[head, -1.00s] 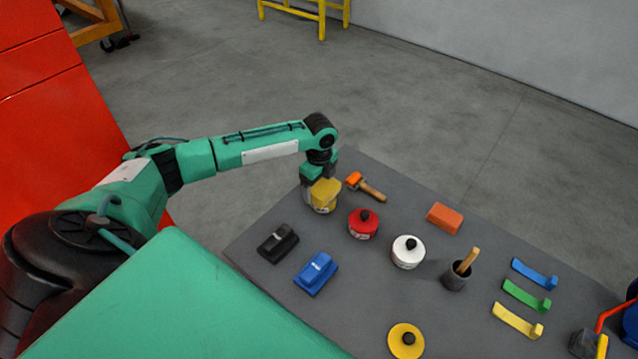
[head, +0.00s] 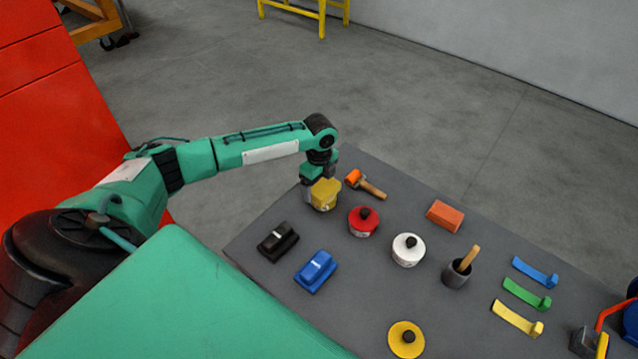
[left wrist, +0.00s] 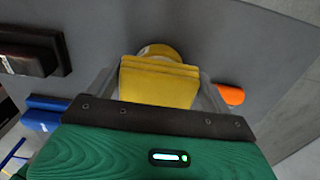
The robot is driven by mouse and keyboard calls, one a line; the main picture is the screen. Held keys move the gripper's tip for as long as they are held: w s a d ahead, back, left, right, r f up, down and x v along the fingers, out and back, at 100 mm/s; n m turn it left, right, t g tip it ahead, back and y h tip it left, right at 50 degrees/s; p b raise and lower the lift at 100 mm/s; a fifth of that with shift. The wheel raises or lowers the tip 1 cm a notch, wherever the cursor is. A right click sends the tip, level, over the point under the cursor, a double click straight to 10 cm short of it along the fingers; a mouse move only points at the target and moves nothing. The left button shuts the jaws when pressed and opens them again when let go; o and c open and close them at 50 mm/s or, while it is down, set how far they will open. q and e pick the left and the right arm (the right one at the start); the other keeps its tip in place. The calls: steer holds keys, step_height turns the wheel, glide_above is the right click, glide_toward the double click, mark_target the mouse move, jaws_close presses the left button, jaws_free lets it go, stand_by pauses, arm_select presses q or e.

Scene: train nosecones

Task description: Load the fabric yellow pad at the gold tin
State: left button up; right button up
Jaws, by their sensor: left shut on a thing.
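The yellow pad (head: 325,190) is gripped between the fingers of my left gripper (head: 322,193) near the table's far left corner. It also shows in the left wrist view (left wrist: 158,82), as a ridged yellow block between the two grey fingers. The gold tin (left wrist: 158,50) shows only as a round yellowish edge just beyond the pad. In the head view the pad and fingers cover most of the tin, and the pad is over it or at its mouth. I cannot tell how deep the pad sits. My right gripper is not in view.
A yellow lid with a black knob (head: 406,339) lies at the front. Red (head: 363,222) and white (head: 408,251) lidded tins and an orange-headed tool (head: 366,184) stand or lie near the gripper. Black (head: 278,242) and blue (head: 315,272) blocks lie nearer me.

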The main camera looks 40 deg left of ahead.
mark_target(319, 184)
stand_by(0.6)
arm_select(q)
steer(key=shift+f+p, duration=0.1)
steer(key=shift+p, duration=0.2)
stand_by(0.7)
step_height(319, 184, up, 4)
steer(key=p, duration=0.4)
step_height(319, 184, up, 3)
steer(key=p, duration=0.3)
stand_by(0.5)
